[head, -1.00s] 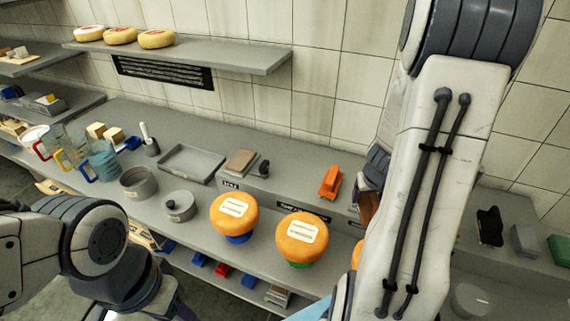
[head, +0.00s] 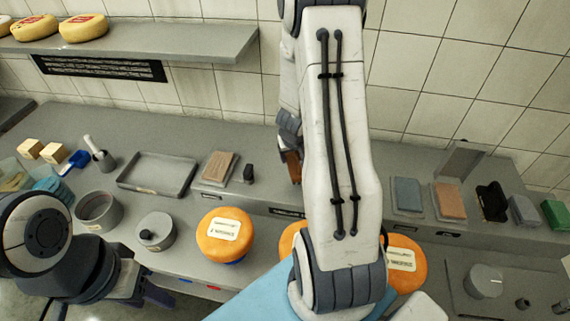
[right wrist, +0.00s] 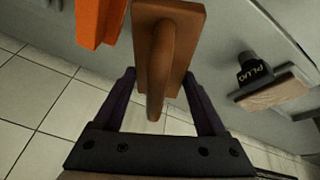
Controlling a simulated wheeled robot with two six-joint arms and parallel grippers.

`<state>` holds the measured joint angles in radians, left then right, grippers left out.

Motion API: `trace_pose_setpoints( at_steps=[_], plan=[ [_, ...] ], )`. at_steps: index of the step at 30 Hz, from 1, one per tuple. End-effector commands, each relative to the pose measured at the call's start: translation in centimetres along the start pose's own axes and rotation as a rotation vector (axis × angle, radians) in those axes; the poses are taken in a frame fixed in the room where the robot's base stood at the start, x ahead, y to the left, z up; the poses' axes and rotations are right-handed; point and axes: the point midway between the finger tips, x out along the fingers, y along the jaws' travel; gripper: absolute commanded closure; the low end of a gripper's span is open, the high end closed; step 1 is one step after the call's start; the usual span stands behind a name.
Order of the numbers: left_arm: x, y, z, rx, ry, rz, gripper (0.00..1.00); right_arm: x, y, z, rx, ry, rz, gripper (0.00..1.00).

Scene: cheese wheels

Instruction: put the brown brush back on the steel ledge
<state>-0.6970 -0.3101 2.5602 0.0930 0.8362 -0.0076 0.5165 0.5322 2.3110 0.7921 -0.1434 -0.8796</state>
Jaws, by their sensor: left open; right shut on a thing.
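The brown brush (head: 293,167) is in my right gripper (head: 289,140), at the steel ledge (head: 262,196) behind the cheeses in the head view. In the right wrist view, my right gripper (right wrist: 159,75) is shut on the handle of the brown brush (right wrist: 180,40), with its flat back beyond. My arm hides part of the ledge in the head view, and I cannot tell whether the brush touches it. An orange brush (right wrist: 98,20) is close beside it in the right wrist view. My left gripper (head: 132,286) is low at the left, open, holding nothing visible.
A wood block (head: 220,168) and a black plug (head: 248,173) stand left of the brush. A grey tray (head: 158,174) is further left. Blue (head: 406,195) and brown (head: 449,201) slabs lie to the right. An orange cheese (head: 225,235) stands in front; others are partly hidden by my arm.

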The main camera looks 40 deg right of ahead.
Motion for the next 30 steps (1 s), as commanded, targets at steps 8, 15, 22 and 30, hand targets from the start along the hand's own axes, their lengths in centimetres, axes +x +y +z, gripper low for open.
trace_pose_setpoints(
  at_steps=[8, 15, 22, 30],
  plan=[
    [-0.5, 0.0, 0.0, 0.001, 0.0, 0.0, 0.5, 2.3, -2.6, -1.3, 0.0, 0.001, 0.0, 0.71],
    [2.2, -0.2, 0.1, -0.003, 0.0, 0.0, 0.5, 5.6, -3.0, 0.1, 0.001, 0.0, 0.001, 0.71],
    [2.3, -0.2, 0.1, -0.004, 0.0, 0.0, 0.5, 5.9, -3.1, 0.1, 0.002, 0.002, 0.001, 0.71],
    [2.4, -0.2, 0.1, -0.004, 0.0, 0.0, 0.5, 6.1, -3.1, 0.2, 0.001, 0.001, 0.001, 0.07]
  ],
)
